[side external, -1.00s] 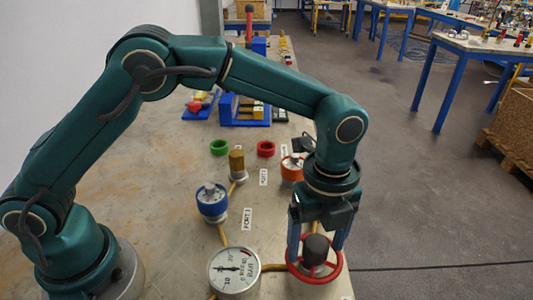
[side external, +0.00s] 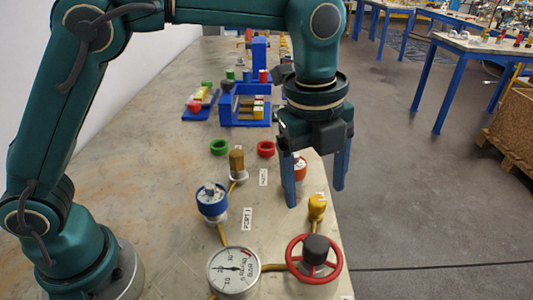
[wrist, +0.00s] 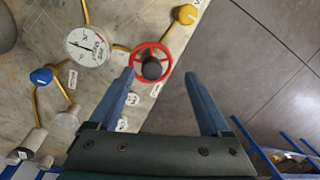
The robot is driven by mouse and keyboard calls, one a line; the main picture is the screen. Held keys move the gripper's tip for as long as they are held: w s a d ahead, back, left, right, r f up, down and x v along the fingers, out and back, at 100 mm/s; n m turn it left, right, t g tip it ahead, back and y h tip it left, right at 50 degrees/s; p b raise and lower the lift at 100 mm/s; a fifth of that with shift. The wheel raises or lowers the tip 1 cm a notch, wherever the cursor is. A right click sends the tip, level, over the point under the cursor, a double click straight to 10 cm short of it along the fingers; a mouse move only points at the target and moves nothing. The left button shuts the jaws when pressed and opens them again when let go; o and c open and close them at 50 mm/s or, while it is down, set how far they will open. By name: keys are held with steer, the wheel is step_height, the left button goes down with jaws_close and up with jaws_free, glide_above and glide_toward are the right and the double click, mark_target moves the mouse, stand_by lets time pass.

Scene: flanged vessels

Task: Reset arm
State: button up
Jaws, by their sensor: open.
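My gripper (side external: 316,190) is open and empty, raised above the table's right edge in the side external view. Its two blue fingers point down and stand apart; they also show in the wrist view (wrist: 158,75). The red handwheel (side external: 314,259) with a dark hub lies below and in front of the fingers, apart from them. In the wrist view the red handwheel (wrist: 151,63) is beyond the left fingertip. An orange-topped vessel (side external: 300,170) is partly hidden behind a finger.
A pressure gauge (side external: 233,272), a blue-capped vessel (side external: 212,203), a brass fitting (side external: 237,164) and a yellow knob (side external: 317,207) stand on the table (side external: 130,175). A blue rack (side external: 245,108) stands behind. The table's left part is clear.

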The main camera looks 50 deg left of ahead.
steer(key=s+a+r+n+t, duration=0.3)
steer(key=s+a+r+n, duration=0.45)
steer(key=a+n, duration=0.3)
steer(key=s+a+f+n+t, duration=0.1)
steer(key=s+a+f+n, duration=0.3)
steer(key=n, duration=0.8)
step_height(320, 180, down, 2)
steer(key=s, duration=0.2)
steer(key=shift+s+y, duration=0.3)
steer(key=shift+s, duration=0.05)
